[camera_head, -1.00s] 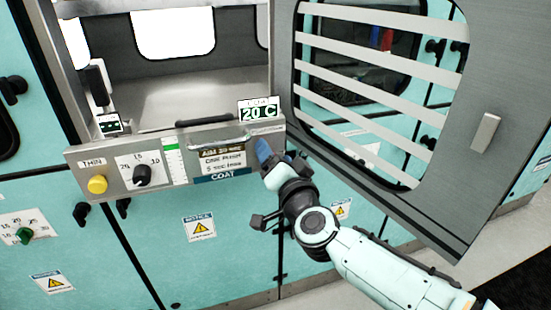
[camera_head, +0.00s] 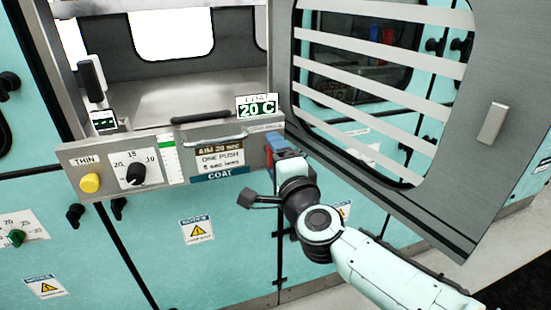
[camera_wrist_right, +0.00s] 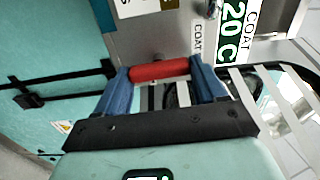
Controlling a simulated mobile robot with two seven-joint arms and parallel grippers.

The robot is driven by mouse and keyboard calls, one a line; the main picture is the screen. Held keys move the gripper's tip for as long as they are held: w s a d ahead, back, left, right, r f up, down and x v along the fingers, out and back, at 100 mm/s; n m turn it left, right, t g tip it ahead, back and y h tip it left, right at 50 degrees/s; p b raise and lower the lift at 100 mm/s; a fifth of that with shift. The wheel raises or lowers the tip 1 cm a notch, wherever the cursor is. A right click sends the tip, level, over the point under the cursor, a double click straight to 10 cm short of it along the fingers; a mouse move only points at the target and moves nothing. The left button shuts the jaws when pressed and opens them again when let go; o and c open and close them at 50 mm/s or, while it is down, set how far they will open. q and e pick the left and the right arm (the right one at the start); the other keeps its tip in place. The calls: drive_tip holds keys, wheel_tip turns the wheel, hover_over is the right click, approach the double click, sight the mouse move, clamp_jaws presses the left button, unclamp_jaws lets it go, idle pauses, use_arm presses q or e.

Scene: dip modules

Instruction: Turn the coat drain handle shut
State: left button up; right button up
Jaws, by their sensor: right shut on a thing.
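The coat drain handle is a red bar at the right end of the grey COAT panel (camera_head: 75,157). In the right wrist view, the red handle (camera_wrist_right: 160,70) lies across the gap between the blue fingers of my right gripper (camera_wrist_right: 163,82). The gripper is shut on the handle, with one finger at each end. The panel mount behind the handle is partly hidden. My left gripper is not in view.
An open grey door with a slatted window (camera_head: 470,165) stands right of my arm. The panel has a yellow button (camera_head: 90,183), a black dial (camera_head: 136,173) and a curved bar (camera_head: 215,140). A 20 C sign (camera_head: 257,106) stands above. Teal cabinet fronts (camera_head: 160,250) lie below.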

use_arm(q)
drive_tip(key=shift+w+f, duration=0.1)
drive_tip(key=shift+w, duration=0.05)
use_arm(e)
drive_tip(key=shift+m, duration=0.3)
drive_tip(key=o, duration=1)
drive_tip(key=shift+o, duration=0.2)
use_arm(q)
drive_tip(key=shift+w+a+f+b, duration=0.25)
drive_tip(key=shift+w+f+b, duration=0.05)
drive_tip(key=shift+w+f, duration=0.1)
use_arm(e)
drive_tip(key=v, duration=1.3)
drive_tip(key=shift+s, duration=0.2)
